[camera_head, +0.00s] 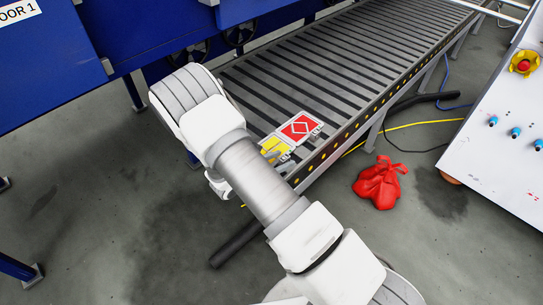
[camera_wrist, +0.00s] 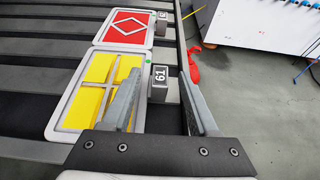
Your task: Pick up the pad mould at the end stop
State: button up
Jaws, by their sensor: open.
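A yellow pad mould (camera_wrist: 95,92) with a grey rim and raised grey cross lies flat on the conveyor, nearest its end. In the head view the yellow mould (camera_head: 272,146) is partly hidden by my arm. A small grey block marked 61 (camera_wrist: 159,76) is at its right edge. A red mould (camera_wrist: 128,27) with a white diamond lies just beyond; it also shows in the head view (camera_head: 298,127). My gripper (camera_wrist: 160,82) is open and empty, the block showing between its fingers. The left finger covers part of the yellow mould's right side. I cannot make out the end stop.
The slatted roller conveyor (camera_head: 335,65) runs to the back right. A red bag (camera_head: 379,184) lies on the floor right of it. A white control cabinet (camera_head: 508,130) stands at the right, a blue machine (camera_head: 145,35) at the left. Cables cross the floor.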

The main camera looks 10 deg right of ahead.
jog(key=shift+x, duration=0.95)
grip_shut()
dwell(0.6)
